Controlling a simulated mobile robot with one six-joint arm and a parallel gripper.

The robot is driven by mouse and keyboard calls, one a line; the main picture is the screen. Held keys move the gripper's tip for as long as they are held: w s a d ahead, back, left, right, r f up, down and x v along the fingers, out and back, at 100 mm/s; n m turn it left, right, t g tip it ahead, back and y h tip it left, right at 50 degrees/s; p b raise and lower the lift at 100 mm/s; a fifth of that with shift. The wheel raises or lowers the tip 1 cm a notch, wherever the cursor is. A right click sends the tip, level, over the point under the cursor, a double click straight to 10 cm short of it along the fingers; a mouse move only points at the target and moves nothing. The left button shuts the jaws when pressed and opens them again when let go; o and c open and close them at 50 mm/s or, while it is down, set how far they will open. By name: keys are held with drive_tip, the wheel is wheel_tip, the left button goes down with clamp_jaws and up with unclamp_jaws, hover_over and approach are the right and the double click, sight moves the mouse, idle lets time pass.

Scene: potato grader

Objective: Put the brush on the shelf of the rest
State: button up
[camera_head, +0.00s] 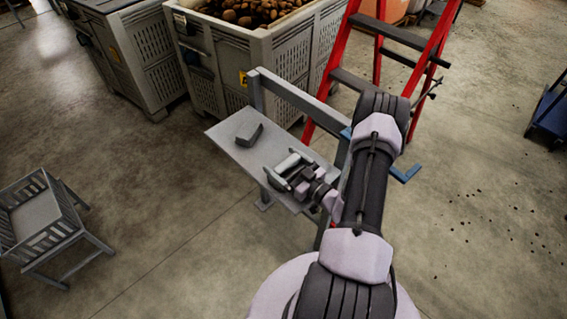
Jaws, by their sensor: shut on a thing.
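The rest is a grey metal stand with a rail, and its flat grey shelf (226,133) juts out to the left at the middle of the view. My gripper (285,170) is over the near right part of the shelf. It is shut on a pale, rod-like thing, which I take to be the brush (288,161). Much of it is hidden by the fingers. I cannot tell whether it touches the shelf. A dark grey block (249,134) lies on the shelf, to the left of and apart from my gripper.
Behind the shelf stands a grey slatted crate (207,84) of potatoes (240,12), with another crate (122,50) to its left. A red ladder (336,65) stands behind my arm. A small slatted stand (40,215) is at left. Open concrete floor lies between.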

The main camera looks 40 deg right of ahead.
drive_tip(key=o, duration=1.3)
